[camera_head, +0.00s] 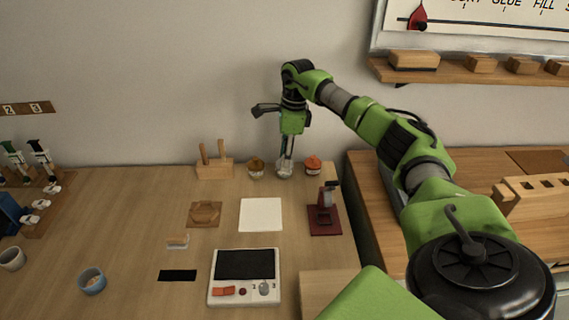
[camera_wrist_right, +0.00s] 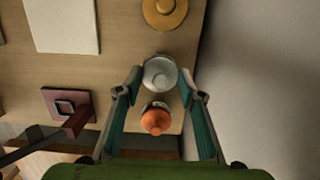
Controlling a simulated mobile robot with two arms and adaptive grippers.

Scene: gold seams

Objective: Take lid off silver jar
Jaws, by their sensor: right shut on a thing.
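The silver jar (camera_head: 284,173) stands at the back of the wooden table, between a gold-lidded jar (camera_head: 256,168) and an orange-lidded jar (camera_head: 312,165). My right gripper (camera_head: 286,161) points down over the silver jar from above. In the right wrist view its fingertips sit on both sides of the round silver lid (camera_wrist_right: 160,73), and it is shut on this lid. The lid hides most of the jar body below it, and I cannot tell any gap between lid and jar. The left gripper is not in view.
The orange (camera_wrist_right: 155,118) and gold (camera_wrist_right: 165,10) lids are close on either side. A wooden tool block (camera_head: 215,169) stands to the left. A white sheet (camera_head: 261,214), a dark red stand (camera_head: 324,218) and a scale (camera_head: 244,277) lie nearer. The wall is close behind.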

